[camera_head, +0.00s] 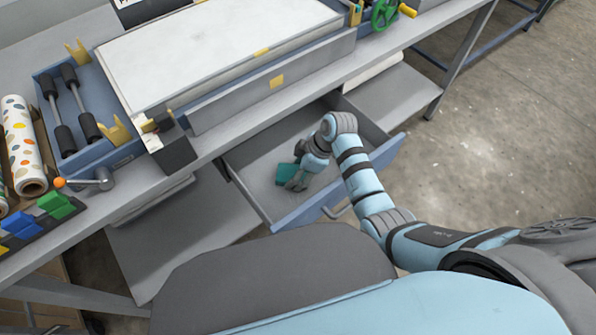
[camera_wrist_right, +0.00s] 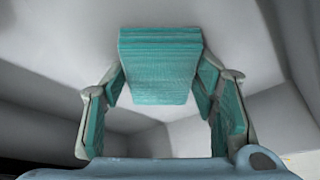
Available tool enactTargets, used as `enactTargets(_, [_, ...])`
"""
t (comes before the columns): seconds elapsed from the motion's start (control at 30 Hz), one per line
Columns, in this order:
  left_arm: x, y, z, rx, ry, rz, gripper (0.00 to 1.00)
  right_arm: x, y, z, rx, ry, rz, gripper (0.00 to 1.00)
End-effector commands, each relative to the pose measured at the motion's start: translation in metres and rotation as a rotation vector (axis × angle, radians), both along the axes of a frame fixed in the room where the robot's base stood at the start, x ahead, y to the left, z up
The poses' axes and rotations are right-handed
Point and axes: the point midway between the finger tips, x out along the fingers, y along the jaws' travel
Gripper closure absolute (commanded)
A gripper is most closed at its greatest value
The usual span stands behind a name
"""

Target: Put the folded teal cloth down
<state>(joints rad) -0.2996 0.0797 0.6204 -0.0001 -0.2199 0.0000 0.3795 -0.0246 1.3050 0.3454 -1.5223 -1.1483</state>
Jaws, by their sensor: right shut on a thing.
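The folded teal cloth (camera_head: 285,174) is held inside the open drawer, over its grey floor. In the right wrist view the cloth (camera_wrist_right: 160,62) shows its stacked layers and sits between the two fingertips. My right gripper (camera_head: 296,182) points down into the drawer and is shut on the cloth, partly covering it in the head view. I cannot tell whether the cloth touches the drawer floor. My left gripper is not in view.
My right arm crosses the drawer's right side. The bench (camera_head: 215,149) with the press (camera_head: 215,52) stands above and behind the drawer. A lower grey shelf (camera_head: 185,235) lies to the left. A spotted roll (camera_head: 22,145) and coloured blocks (camera_head: 38,212) lie at far left. The drawer floor around the cloth looks clear.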

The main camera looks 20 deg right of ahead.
Motion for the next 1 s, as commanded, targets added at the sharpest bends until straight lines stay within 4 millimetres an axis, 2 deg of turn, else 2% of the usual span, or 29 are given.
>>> enactTargets(0.13, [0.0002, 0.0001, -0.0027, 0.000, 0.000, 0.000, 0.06, -0.0044, -0.0013, -0.0103, -0.005, 0.014, 0.000, 0.70])
enactTargets(0.2, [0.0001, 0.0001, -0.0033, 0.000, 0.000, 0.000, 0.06, -0.0053, -0.0015, -0.0131, -0.006, 0.017, 0.000, 0.77])
enactTargets(0.23, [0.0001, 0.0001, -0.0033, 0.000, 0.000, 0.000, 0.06, -0.0056, -0.0016, -0.0135, -0.006, 0.017, 0.000, 0.76])
enactTargets(0.27, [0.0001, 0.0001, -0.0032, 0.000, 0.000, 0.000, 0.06, -0.0060, -0.0018, -0.0136, -0.006, 0.018, 0.000, 0.39])
enactTargets(0.33, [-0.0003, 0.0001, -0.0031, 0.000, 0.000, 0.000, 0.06, -0.0063, -0.0021, -0.0139, -0.007, 0.019, 0.000, 0.28])
enactTargets(0.37, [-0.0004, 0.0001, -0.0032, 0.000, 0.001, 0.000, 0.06, -0.0061, -0.0021, -0.0138, -0.007, 0.019, 0.000, 0.27])
enactTargets(1.0, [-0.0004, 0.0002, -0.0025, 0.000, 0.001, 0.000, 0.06, -0.0032, -0.0017, -0.0099, -0.006, 0.010, 0.000, 0.27])
